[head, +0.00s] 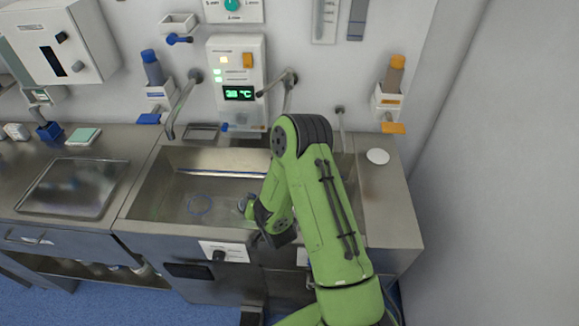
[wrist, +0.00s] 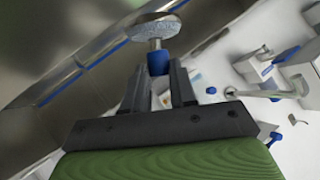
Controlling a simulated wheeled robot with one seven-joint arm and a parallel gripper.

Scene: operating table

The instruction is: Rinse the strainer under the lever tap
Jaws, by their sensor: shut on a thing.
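My gripper (wrist: 158,72) is shut on the blue handle of the strainer (wrist: 157,28), whose round grey head points away from the fingers in the wrist view. In the head view my gripper (head: 254,213) is low over the right half of the steel sink (head: 165,185). The strainer (head: 243,203) shows there only as a small piece, partly hidden by the gripper. A tap with a dark-ended lever (head: 275,86) is on the wall above the sink, behind my arm. Another curved spout (head: 178,110) stands to its left. I cannot tell whether water runs.
A wall panel (head: 238,70) with a lit display hangs between the taps. A steel tray (head: 70,187) lies on the left counter. A white disc (head: 377,156) lies on the right counter. Bottles hang on the wall.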

